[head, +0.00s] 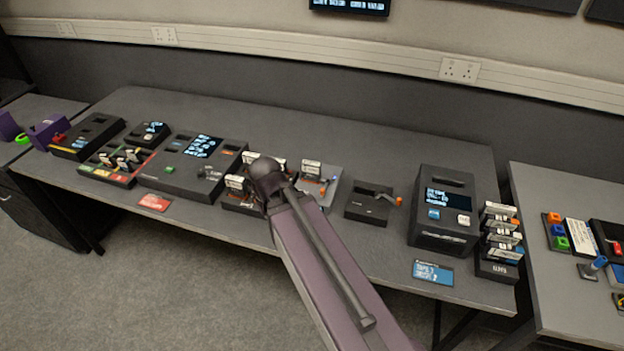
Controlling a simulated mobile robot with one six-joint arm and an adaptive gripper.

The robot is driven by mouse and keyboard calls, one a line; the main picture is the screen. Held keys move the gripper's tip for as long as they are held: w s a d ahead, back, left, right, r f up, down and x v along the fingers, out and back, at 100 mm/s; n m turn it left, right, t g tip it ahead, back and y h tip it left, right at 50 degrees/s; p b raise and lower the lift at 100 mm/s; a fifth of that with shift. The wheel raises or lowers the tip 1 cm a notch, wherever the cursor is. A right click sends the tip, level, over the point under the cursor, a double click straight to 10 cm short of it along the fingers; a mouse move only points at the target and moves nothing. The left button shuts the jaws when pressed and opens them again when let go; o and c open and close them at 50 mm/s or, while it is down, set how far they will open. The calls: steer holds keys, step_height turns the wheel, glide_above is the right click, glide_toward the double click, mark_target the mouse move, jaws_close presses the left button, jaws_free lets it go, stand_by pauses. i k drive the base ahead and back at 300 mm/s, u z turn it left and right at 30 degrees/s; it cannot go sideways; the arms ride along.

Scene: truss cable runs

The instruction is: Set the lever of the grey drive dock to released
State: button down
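A light grey dock (329,190) stands near the middle of the long table, partly hidden behind my arm. A white-labelled drive (311,168) stands upright at its back. My arm reaches up from the bottom and covers the table just left of the grey dock. My gripper does not show.
A black dock with upright drives (236,183) is left of my arm. A large black unit with a screen (445,212) and a drive rack (498,270) stand at the right. Consoles fill the left. The table's back strip (340,135) is clear.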

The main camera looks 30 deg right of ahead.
mark_target(322, 190)
steer(key=z, duration=0.5)
steer(key=k, duration=1.05)
